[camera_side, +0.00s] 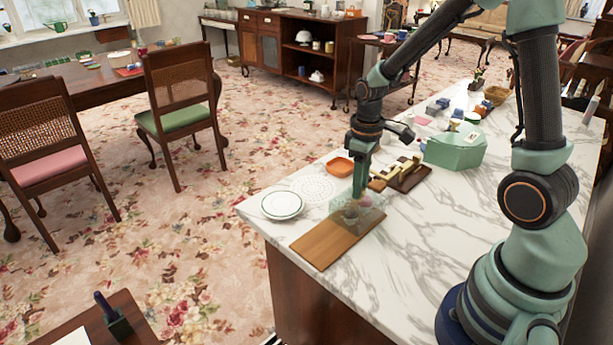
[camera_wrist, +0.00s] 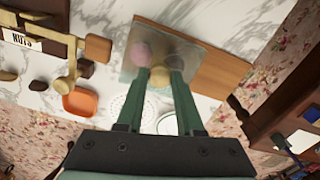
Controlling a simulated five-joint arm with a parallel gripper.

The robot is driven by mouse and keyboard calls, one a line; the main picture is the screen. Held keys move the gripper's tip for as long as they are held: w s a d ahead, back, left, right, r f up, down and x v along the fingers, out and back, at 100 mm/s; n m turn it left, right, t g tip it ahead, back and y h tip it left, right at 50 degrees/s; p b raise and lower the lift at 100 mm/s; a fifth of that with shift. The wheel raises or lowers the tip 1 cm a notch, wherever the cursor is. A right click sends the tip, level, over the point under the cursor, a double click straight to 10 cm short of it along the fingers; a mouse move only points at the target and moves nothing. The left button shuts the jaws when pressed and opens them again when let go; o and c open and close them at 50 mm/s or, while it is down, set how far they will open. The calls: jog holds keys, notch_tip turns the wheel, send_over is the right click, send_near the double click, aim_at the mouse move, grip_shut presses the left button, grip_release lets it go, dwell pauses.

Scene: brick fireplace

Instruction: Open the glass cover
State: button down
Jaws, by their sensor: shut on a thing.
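The clear glass cover (camera_side: 376,214) is at the back right end of a wooden board (camera_side: 325,243) on the marble counter. In the wrist view the cover (camera_wrist: 184,50) shows as a see-through square over one end of the board (camera_wrist: 222,75). Pinkish and dark round things show through the glass. My gripper (camera_side: 360,193) points down at the top of the cover. In the wrist view its green fingers (camera_wrist: 160,76) are shut on the cover, with a tan round thing between the tips. I cannot tell whether the cover touches the board.
A white plate (camera_side: 282,205) and a perforated white mat (camera_side: 312,187) lie left of the cover. An orange dish (camera_side: 340,167) is behind them. A dark wooden tray (camera_side: 408,177) and a green box (camera_side: 455,148) stand behind to the right.

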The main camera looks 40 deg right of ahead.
dwell(0.4)
jog(key=a, duration=1.1)
jog(key=shift+a, duration=0.15)
jog(key=c, duration=0.5)
grip_release()
jog(key=shift+c, duration=0.2)
jog(key=shift+r, duration=0.1)
notch_tip(320, 180, up, 12)
